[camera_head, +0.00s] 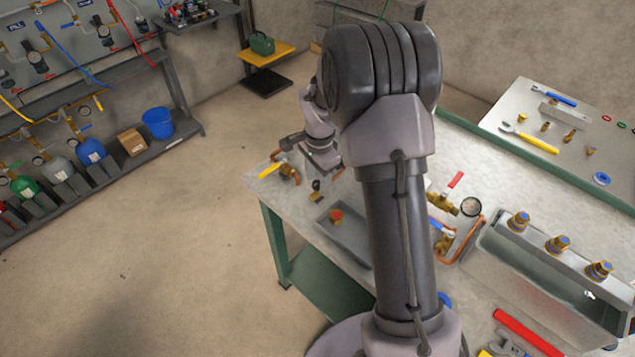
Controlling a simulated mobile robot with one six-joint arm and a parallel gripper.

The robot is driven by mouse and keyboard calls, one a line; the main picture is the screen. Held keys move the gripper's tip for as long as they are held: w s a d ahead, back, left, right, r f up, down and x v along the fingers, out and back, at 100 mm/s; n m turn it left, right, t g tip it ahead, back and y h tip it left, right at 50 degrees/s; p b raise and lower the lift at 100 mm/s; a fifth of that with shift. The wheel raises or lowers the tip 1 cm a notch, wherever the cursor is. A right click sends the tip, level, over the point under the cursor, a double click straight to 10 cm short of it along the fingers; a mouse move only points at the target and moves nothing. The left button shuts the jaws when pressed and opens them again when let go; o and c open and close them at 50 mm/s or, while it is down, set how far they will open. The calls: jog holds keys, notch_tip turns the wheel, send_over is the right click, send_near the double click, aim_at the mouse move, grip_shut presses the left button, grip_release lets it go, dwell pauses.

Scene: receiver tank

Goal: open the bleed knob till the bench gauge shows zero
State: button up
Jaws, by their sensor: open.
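The round bench gauge (471,206) with a pale face stands on the bench right of my arm. Its needle is too small to read. A small black knob on a brass fitting (316,190) sits near the bench's left side. A brass fitting with a red top (336,215) is in the grey tray. I cannot tell for certain which is the bleed knob. My gripper (322,172) is open above the bench's left end, close over the black knob. The fingers are small and partly hidden, so contact cannot be told.
A yellow-handled valve (285,170) is left of my gripper. Red-handled (455,180) and blue-handled valves with copper pipe stand near the gauge. A grey tray (350,240) and a metal tank (540,275) with brass fittings occupy the bench. My arm hides the bench's middle.

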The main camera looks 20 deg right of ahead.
grip_shut()
jog(key=shift+n, duration=0.4)
